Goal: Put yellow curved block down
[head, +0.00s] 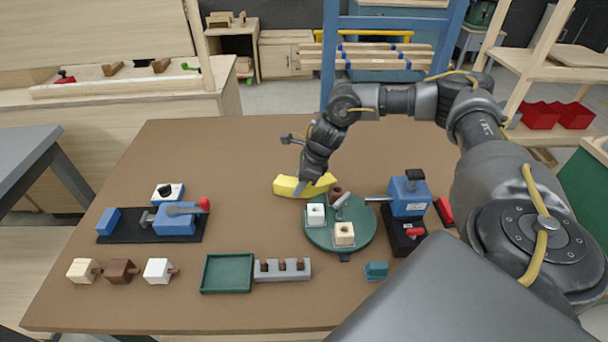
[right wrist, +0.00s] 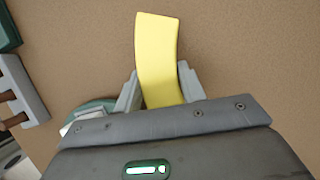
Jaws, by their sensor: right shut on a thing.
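The yellow curved block (head: 287,186) is at the middle of the brown table, just behind the round green turntable (head: 325,238). My right gripper (head: 303,184) comes down on it from above and is shut on it. In the right wrist view the yellow curved block (right wrist: 158,45) sits between the two grey fingers of my right gripper (right wrist: 160,88), its far end sticking out past them. Whether its underside touches the table cannot be told. My left gripper is not in view.
The turntable carries a white block (head: 316,214), a cream block (head: 344,234) and a brown piece. A blue clamp device (head: 408,195) stands to its right. A green tray (head: 227,273) and grey peg rack (head: 283,269) are in front. The table's back left (head: 200,150) is clear.

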